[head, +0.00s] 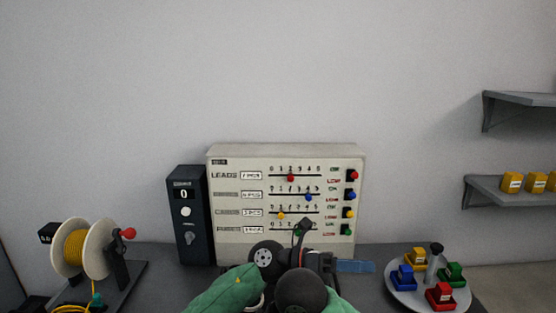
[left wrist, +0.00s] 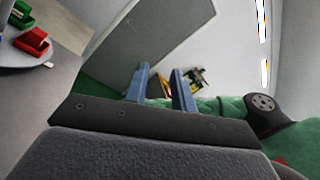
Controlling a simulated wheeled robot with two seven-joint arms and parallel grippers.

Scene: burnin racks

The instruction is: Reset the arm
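My left arm, green with black joints, comes in from the bottom left in the head view and folds across the middle, in front of the panel. Its gripper (head: 356,266) has blue fingers and points right over the dark bench. In the left wrist view the two blue fingers (left wrist: 160,72) stand apart with nothing between them, so the gripper is open and empty. My right gripper does not show in either view.
A cream panel (head: 230,238) with coloured sliders stands behind my arm, beside a dark counter box (head: 187,242). A yellow cable spool (head: 96,250) stands left. A round tray (head: 409,297) with coloured blocks sits right. Wall shelves (head: 508,197) hold yellow blocks.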

